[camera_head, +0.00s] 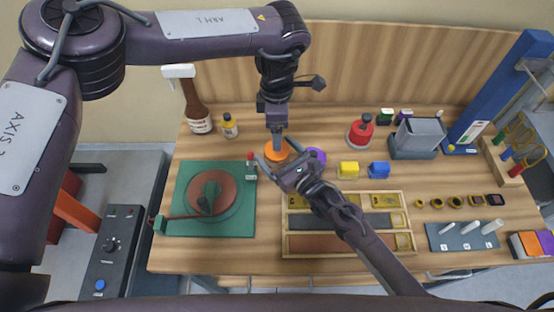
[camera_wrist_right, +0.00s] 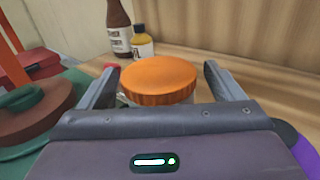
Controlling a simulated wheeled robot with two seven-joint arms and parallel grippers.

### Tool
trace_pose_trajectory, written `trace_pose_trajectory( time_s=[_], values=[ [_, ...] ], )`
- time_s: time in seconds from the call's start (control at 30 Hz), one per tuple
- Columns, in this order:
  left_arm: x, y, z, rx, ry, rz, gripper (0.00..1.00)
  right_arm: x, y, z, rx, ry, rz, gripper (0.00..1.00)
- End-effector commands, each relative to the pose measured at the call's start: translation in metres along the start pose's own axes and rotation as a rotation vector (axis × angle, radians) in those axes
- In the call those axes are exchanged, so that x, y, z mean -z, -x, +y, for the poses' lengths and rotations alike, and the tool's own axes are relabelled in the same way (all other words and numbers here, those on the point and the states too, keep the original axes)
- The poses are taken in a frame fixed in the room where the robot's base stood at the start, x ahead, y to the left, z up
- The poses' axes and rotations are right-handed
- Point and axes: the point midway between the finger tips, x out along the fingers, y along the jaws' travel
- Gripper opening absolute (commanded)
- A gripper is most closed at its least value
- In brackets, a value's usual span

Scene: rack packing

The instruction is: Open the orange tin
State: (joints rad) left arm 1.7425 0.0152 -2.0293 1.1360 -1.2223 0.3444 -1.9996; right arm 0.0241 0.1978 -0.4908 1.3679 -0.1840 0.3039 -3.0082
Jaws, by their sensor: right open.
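The orange tin (camera_head: 276,155) stands on the wooden bench, left of a purple tin (camera_head: 316,155). My right gripper (camera_head: 275,160) is open, with its fingers on either side of the orange tin. In the right wrist view, the ribbed orange lid (camera_wrist_right: 160,80) sits on a pale body between the open fingers, with a visible gap at each side. My left gripper (camera_head: 278,142) points straight down over the tin's back edge in the head view. Its fingertips are too narrow there to tell their opening, and it does not show in the wrist view.
A green mat (camera_head: 180,200) with a round brown turntable lies to the left. A brown bottle (camera_head: 199,115) and a small yellow bottle (camera_head: 229,126) stand behind. A wooden divided tray (camera_head: 345,196) lies in front, under my right arm.

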Motion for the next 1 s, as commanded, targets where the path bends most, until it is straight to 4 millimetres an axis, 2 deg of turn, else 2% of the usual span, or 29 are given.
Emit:
trace_pose_trajectory(
  time_s=[0.17,0.8,0.87,1.0],
  values=[
    [-0.0001,0.0001,0.0,0.0,0.0,0.0,0.8,0.0,0.0002,-0.0001,0.0,0.0,0.0,0.86],
    [-0.0001,0.0,-0.0001,0.0,0.034,0.0,0.8,0.0002,0.0005,-0.0004,0.001,0.001,0.001,0.02],
    [-0.0002,0.0,-0.0001,0.0,0.088,-0.001,0.8,0.0002,0.0005,-0.0004,0.001,0.001,0.001,0.0],
    [-0.0006,0.0,-0.0001,0.001,0.305,-0.002,0.8,0.0003,0.0005,-0.0004,0.001,0.001,0.001,0.0]
  ],
)
